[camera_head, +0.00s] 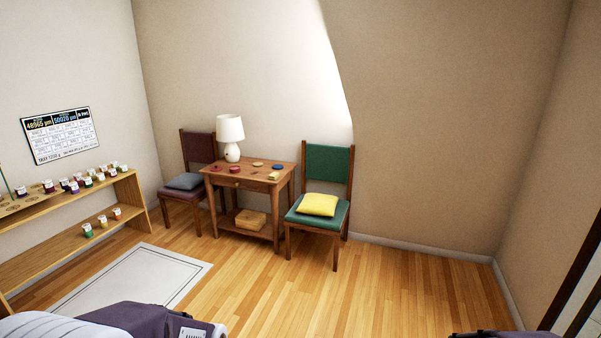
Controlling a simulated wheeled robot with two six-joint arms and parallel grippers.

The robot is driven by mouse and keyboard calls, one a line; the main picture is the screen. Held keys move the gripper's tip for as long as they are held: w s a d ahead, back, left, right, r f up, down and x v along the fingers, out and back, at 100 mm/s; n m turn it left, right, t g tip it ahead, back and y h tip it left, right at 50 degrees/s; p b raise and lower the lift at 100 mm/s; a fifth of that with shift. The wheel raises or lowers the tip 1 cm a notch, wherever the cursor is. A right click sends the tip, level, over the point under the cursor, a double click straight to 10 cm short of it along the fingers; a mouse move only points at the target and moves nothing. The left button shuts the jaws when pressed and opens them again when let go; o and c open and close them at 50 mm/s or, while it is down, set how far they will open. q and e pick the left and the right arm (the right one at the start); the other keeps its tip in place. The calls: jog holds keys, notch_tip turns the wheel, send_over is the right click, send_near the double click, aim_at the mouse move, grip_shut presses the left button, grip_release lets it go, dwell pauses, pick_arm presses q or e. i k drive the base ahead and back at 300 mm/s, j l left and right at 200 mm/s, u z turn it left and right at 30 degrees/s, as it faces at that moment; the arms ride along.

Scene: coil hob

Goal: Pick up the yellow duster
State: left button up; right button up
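A bright yellow, soft-looking square thing (317,204) lies on the seat of the green chair (329,164), across the room. It looks like a cushion or a folded cloth; I cannot tell which. A yellow-tan block-like thing (250,219) lies on the lower shelf of the wooden side table (238,179). Small yellow pieces lie on the tabletop, too small to identify. No thing is clearly recognisable as a duster. Neither of my grippers shows in this view.
A white lamp (231,136) and small coloured items stand on the table. A dark red chair (198,149) holds a grey cushion (185,181). A wooden shelf (75,200) with jars runs along the left wall. A pale mat (140,275) lies before it. The floor (390,285) at centre-right is clear.

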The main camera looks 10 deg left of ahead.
aim_at(273, 175)
jog(key=i+u, duration=0.3)
jog(key=i, duration=2.9)
jog(key=i+z, duration=0.15)
jog(key=i, duration=0.3)
jog(key=i+j+z, duration=0.15)
jog(key=i, duration=0.25)
jog(key=i+j+z, duration=0.15)
jog(key=i, duration=0.3)
jog(key=i+j+z, duration=0.15)
jog(key=i, duration=0.25)
